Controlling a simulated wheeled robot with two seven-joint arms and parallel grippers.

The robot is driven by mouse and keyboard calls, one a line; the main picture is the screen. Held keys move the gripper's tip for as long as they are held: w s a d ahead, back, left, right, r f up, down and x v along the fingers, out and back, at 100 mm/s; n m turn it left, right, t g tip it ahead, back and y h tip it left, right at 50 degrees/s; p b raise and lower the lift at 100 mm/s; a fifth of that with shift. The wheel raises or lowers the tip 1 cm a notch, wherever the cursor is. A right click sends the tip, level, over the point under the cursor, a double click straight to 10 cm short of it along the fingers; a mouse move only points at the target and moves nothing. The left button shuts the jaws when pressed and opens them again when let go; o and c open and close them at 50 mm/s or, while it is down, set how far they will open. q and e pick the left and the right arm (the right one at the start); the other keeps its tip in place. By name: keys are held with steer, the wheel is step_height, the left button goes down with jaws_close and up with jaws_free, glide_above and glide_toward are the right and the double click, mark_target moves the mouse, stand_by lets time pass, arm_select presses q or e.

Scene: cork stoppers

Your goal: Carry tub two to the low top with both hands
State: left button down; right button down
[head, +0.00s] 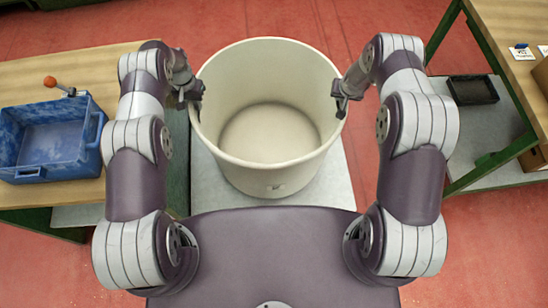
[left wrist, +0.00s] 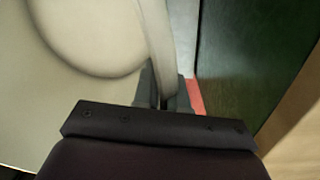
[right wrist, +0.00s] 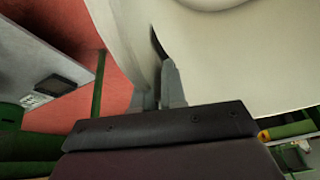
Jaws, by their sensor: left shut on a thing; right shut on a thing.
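A large cream round tub (head: 265,180) stands open and empty in front of me in the head view. My left gripper (head: 194,97) is shut on its left rim, and the wall shows between the fingers in the left wrist view (left wrist: 163,92). My right gripper (head: 345,97) is shut on its right rim; the right wrist view shows its fingers (right wrist: 158,92) at the wall. A pale low top (head: 335,185) shows beneath and around the tub. Whether the tub touches it I cannot tell. No label reading two is legible.
A wooden table at left (head: 30,78) holds a blue crate (head: 45,172) and an orange-knobbed thing (head: 50,82). At right, a green-framed bench (head: 500,60) has a lower shelf with a black tray (head: 472,90). Red floor (head: 390,270) is clear between.

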mark_target(339, 104)
arm_select(q)
steer(key=shift+d+r, duration=0.2)
arm_select(e)
steer(key=shift+a+r, duration=0.15)
steer(key=shift+r, duration=0.1)
